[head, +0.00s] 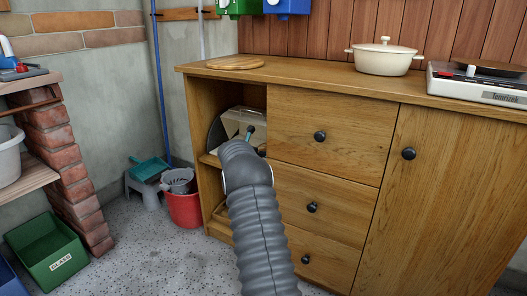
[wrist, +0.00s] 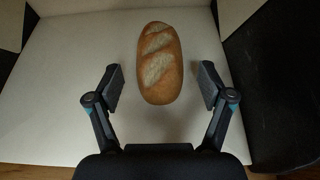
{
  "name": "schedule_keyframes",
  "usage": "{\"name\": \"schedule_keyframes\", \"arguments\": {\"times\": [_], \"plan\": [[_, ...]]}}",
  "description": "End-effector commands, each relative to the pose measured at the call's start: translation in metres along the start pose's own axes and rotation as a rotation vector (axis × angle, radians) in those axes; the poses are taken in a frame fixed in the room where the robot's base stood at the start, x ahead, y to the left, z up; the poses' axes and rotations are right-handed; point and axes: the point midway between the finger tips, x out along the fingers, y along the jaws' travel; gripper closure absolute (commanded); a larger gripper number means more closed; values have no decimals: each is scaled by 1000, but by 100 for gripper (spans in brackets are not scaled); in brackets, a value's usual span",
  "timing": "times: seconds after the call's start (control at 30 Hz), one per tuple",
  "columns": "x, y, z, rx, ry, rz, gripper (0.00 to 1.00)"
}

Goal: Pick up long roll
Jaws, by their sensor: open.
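The long roll (wrist: 160,62) is a brown crusty loaf with pale slashes, lying lengthwise on a pale flat floor in the wrist view. My gripper (wrist: 161,88) is open, one finger to each side of the roll's near end, with gaps on both sides. Whether the fingertips are down at the roll's height is hard to tell. In the head view, my arm reaches to a cream bin with a dark rounded side (head: 229,122) in the cabinet's open compartment. The roll is not visible there, and my arm hides most of the gripper.
The wooden cabinet (head: 325,165) has drawers and a door beside the open compartment. A round board (head: 235,63), a cream pot (head: 384,58) and a white appliance (head: 480,84) stand on top. In the wrist view, a dark wall (wrist: 268,85) stands right of the roll.

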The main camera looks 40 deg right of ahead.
Motion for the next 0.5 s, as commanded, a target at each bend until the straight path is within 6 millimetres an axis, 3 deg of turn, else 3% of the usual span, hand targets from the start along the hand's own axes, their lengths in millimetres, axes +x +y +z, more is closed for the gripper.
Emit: {"name": "schedule_keyframes", "arguments": {"times": [0.33,0.37,0.5], "plan": [[10,0,0,0,0,0,19],[10,0,0,0,0,0,22],[9,0,0,0,0,0,57]]}}
